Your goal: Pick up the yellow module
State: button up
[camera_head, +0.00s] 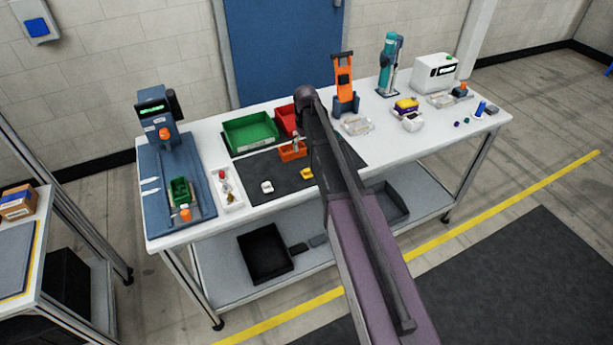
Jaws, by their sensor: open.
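A small yellow module (306,173) lies on the dark mat (285,178) on the white workbench, just left of my arm. A small white piece (267,187) lies on the same mat to its left. An orange bin (292,151) with something small and pale in it stands behind the yellow module. My arm reaches up from the bottom of the view and crosses the bench and the mat's right part. My gripper cannot be made out; the arm may hide it.
Green (250,132) and red (286,120) bins stand behind the mat. A blue station (160,130) and a white tray (228,188) are left. Orange (344,85) and teal (389,62) devices and a yellow-topped item (406,105) stand right.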

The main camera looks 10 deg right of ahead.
aim_at(307, 170)
jog(key=shift+f+b, duration=3.25)
jog(key=shift+f, duration=0.35)
jog(key=shift+s+d+f+b, duration=0.1)
jog(key=shift+f+b, duration=1.2)
jog(key=shift+s+f+b, duration=0.1)
jog(key=shift+f+b, duration=1.2)
jog(key=c, duration=1.2)
